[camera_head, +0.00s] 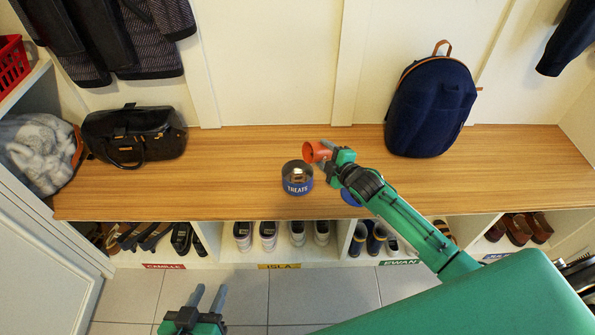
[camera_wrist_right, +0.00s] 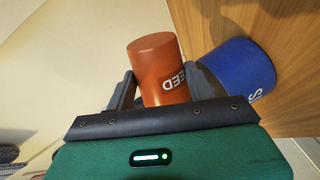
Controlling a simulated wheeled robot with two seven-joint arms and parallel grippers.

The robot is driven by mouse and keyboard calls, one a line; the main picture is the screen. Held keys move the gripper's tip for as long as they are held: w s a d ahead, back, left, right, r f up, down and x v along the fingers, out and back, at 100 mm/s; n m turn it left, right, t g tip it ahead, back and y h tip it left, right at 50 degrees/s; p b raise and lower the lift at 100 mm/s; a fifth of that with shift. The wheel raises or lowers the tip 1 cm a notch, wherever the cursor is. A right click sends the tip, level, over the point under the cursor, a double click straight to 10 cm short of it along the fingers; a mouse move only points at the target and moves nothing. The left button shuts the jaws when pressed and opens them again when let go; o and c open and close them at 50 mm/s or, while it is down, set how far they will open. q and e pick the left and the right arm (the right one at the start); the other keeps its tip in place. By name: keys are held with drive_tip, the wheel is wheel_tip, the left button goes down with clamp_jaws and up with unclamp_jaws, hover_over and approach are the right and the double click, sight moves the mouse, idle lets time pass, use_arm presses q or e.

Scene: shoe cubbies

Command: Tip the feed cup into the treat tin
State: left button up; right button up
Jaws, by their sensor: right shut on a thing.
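The orange feed cup (camera_head: 310,151) is held tilted onto its side in my right gripper (camera_head: 331,153), its round end facing left in the head view. In the right wrist view the cup (camera_wrist_right: 158,68) sits between the two fingers, with its lettering upside down. I cannot tell whether anything has left the cup. My left gripper (camera_head: 208,297) is empty, fingers apart, in front of the bench.
A second blue thing (camera_head: 349,197) is partly hidden by my right arm. A blue lettered container (camera_wrist_right: 240,72) shows beside the cup in the wrist view; I cannot tell which one. A black bag (camera_head: 134,135) and navy backpack (camera_head: 432,108) stand on the bench (camera_head: 235,150).

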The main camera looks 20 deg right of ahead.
use_arm(q)
drive_tip(key=shift+s+d+h, duration=0.15)
drive_tip(key=shift+d+h, duration=0.15)
drive_tip(key=shift+d, duration=0.15)
use_arm(e)
drive_tip(key=shift+s+a+r+n, duration=0.15)
drive_tip(key=shift+a+r+n, duration=0.25)
drive_tip(key=shift+a+n, duration=0.25)
drive_tip(key=shift+h, duration=0.4)
drive_tip(key=shift+a+r, duration=0.1)
drive_tip(key=shift+a+r+n+p, duration=0.1)
drive_tip(key=shift+n+p, duration=0.25)
drive_tip(key=shift+p, duration=0.1)
drive_tip(key=shift+r, duration=0.1)
use_arm(q)
drive_tip(key=a+g, duration=0.1)
drive_tip(key=a+y, duration=0.1)
drive_tip(key=a, duration=0.1)
drive_tip(key=shift+s+f+g+y, duration=0.1)
drive_tip(key=shift+g+y, duration=0.2)
drive_tip(key=shift+g, duration=0.1)
use_arm(e)
drive_tip(key=shift+a, duration=0.1)
drive_tip(key=shift+n, duration=0.3)
drive_tip(key=shift+a, duration=0.1)
